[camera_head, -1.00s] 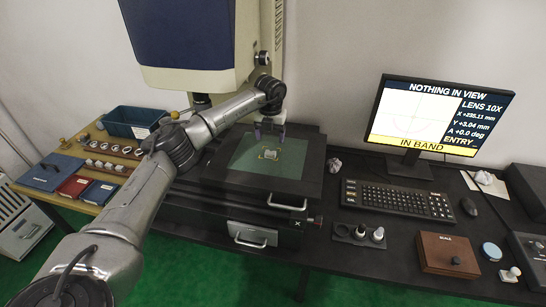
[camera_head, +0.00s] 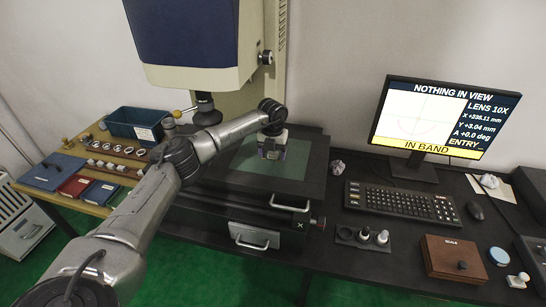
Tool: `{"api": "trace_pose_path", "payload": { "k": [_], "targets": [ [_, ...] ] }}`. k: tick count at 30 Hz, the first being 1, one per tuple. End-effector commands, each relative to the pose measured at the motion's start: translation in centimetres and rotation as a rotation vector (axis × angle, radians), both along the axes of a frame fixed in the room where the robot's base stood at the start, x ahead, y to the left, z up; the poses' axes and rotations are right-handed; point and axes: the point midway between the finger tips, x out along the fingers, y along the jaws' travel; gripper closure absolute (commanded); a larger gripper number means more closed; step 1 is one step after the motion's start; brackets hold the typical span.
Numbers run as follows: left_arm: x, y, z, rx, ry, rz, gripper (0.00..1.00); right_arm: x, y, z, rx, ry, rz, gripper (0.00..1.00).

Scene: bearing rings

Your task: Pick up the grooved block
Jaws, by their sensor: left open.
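My left gripper (camera_head: 272,153) is over the greenish glass plate (camera_head: 296,167) of the measuring machine's stage. Its fingers point down and are open. The grooved block, a small light piece seen on the plate a second ago, is now mostly hidden by the gripper at that spot. I cannot tell whether the fingers touch it. My right gripper is not in view.
The machine's lens column (camera_head: 207,112) stands behind my left arm. A monitor (camera_head: 440,118) and keyboard (camera_head: 400,202) are to the right. A wooden side table at left holds several rings (camera_head: 118,149), a blue bin (camera_head: 137,124) and coloured boxes (camera_head: 75,186).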

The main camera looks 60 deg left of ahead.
Motion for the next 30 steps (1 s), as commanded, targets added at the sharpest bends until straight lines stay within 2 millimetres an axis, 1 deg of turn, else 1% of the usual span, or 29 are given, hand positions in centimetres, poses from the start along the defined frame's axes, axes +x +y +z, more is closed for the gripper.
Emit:
{"api": "trace_pose_path", "payload": {
  "k": [4,21,27,30],
  "targets": [
    [0.00,0.00,0.07,0.000,0.000,0.000,0.31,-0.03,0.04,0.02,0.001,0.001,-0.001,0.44],
    [-0.01,0.01,0.10,0.000,0.000,0.000,0.85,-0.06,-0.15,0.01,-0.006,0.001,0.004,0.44],
    [-0.01,0.02,0.15,0.000,0.000,0.000,0.86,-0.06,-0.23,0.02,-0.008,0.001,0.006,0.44],
    [0.01,0.02,0.56,0.000,-0.001,0.000,0.86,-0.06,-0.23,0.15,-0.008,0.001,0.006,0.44]
  ]
}}
